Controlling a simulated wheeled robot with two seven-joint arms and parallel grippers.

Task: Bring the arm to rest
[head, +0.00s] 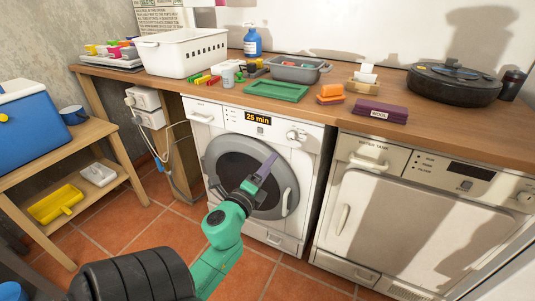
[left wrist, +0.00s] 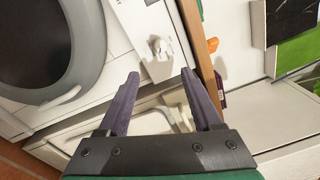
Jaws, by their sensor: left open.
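My left arm reaches in from the bottom of the head view, with a green wrist and dark purple fingers. My left gripper (head: 266,168) is in front of the round door of the washing machine (head: 232,118). In the left wrist view the two fingers of the left gripper (left wrist: 158,98) stand apart with nothing between them. The gripper is open and empty. The washing machine's door (left wrist: 45,45) shows beside the fingers in that view. My right gripper is in neither view.
A wooden counter (head: 335,108) above the machines bears a white basket (head: 180,55), a green tray (head: 275,91), a grey tub (head: 297,71) and a black round pot (head: 453,85). A dryer (head: 400,205) stands right. A wooden shelf (head: 92,130) with a blue cooler (head: 30,125) stands left.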

